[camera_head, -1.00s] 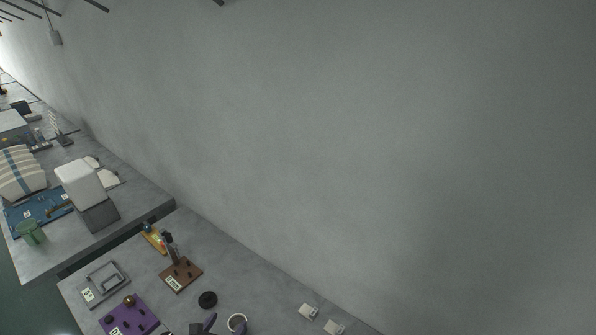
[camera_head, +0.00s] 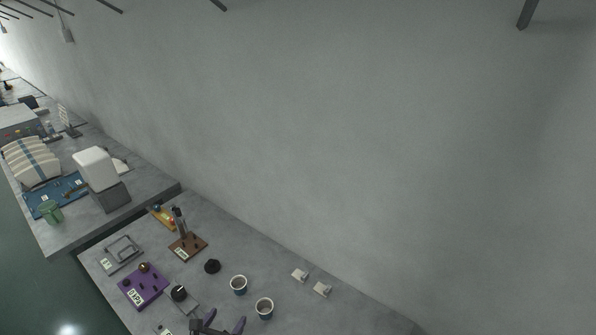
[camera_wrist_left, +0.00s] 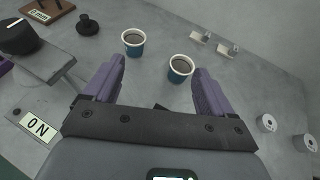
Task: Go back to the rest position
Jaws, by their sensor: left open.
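My left gripper (camera_head: 222,325) shows at the bottom edge of the head view, with its two purple fingers spread apart. It is open and empty, and it also shows in the left wrist view (camera_wrist_left: 157,80). Two blue paper cups with white rims and dark contents stand upright beyond the fingertips: the left cup (camera_head: 239,285) and the right cup (camera_head: 265,307). In the left wrist view the left cup (camera_wrist_left: 133,42) is ahead of the left finger. The right cup (camera_wrist_left: 180,69) appears between the fingertips, and I cannot tell how close they are. My right gripper is not in view.
A black round knob (camera_head: 212,266), a brown board (camera_head: 187,246) with an upright post, a purple board (camera_head: 143,287) and a dial (camera_head: 179,293) lie left of the cups. Two small white fixtures (camera_head: 300,275) sit near the wall. A second bench (camera_head: 150,197) stands further left.

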